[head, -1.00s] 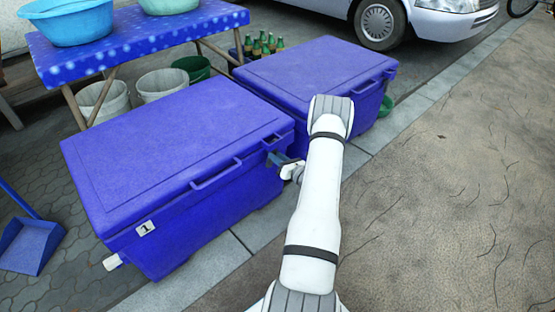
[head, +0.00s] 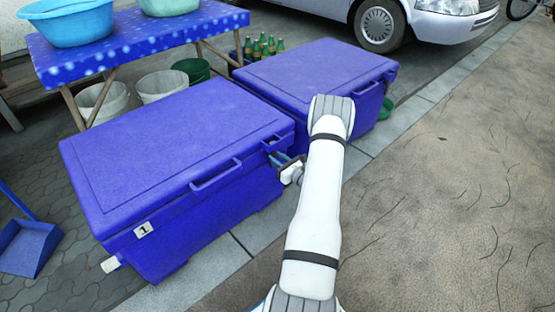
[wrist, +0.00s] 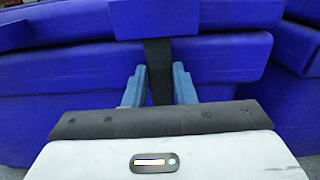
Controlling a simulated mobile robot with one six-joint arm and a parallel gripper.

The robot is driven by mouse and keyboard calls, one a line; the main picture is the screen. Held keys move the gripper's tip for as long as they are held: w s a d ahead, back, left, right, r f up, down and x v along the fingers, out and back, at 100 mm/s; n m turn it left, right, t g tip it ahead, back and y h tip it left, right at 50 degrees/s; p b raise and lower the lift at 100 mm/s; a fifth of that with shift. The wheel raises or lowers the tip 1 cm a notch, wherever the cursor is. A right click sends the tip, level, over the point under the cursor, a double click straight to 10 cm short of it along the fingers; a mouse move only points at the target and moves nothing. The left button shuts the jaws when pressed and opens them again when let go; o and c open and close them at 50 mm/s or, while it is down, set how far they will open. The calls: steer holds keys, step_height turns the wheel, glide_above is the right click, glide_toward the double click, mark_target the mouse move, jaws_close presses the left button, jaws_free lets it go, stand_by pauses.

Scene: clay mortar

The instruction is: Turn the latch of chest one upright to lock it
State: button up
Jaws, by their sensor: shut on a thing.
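Chest one (head: 170,150) is a blue lidded cooler box with a "1" tag (head: 143,229) on its near left corner; its lid is down. My gripper (head: 284,160) is at the right end of its front side. In the wrist view, the blue-grey fingers of my gripper (wrist: 158,88) stand on either side of the dark latch (wrist: 158,62) and are shut on it. The latch runs straight up and down across the level seam between lid and body. Its lower end is hidden behind my gripper. In the head view the latch is mostly hidden.
A second blue chest (head: 315,75) stands close behind, to the right. A blue table (head: 135,45) with basins stands at the back left, with buckets (head: 161,85) beneath. A blue dustpan (head: 28,248) lies at the left. The pavement at the right (head: 450,200) is clear.

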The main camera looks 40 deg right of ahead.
steer(key=o, duration=1)
steer(key=s, duration=0.2)
steer(key=s+p, duration=0.1)
steer(key=s, duration=0.2)
steer(key=s+p, duration=0.1)
steer(key=s, duration=0.1)
steer(key=shift+s+d, duration=0.3)
steer(key=shift+s, duration=0.1)
